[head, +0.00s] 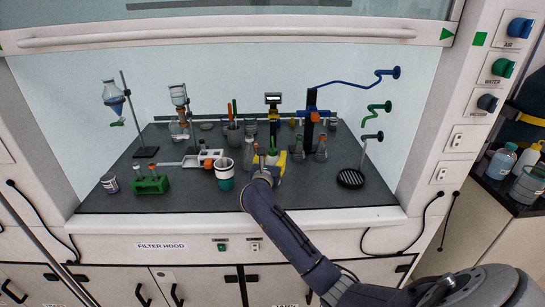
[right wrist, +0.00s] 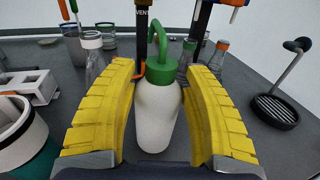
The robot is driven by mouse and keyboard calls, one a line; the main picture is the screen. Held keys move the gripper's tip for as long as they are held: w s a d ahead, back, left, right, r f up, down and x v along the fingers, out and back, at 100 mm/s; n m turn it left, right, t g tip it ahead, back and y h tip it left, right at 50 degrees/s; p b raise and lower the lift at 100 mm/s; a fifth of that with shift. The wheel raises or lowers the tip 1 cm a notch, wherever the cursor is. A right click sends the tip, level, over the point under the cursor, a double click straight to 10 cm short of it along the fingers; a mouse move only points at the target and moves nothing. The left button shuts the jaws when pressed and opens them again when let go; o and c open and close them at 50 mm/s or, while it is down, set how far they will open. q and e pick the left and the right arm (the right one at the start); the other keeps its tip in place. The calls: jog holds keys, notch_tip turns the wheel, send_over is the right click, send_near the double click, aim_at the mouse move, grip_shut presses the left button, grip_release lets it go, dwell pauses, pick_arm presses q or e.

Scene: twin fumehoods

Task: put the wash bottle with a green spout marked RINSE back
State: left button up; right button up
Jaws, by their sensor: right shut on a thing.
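The wash bottle (right wrist: 157,115) has a white body with a green cap and a bent green spout; no RINSE lettering shows on the side I see. It stands upright between the yellow fingers of my right gripper (right wrist: 160,75), which is shut on it. In the head view the right gripper (head: 269,160) is over the middle of the hood's dark worktop, and only the bottle's green top (head: 272,151) shows clearly. I cannot tell whether the bottle's base touches the worktop. My left gripper is not in view.
A teal-and-white cup (head: 225,176) and a white rack (head: 201,159) stand to the left. A round black drain (head: 350,179) lies at right. The front worktop strip is mostly clear.

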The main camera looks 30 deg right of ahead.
jog(key=o, duration=0.7)
jog(key=shift+o, duration=0.2)
jog(key=shift+r, duration=0.1)
jog(key=v, duration=1.2)
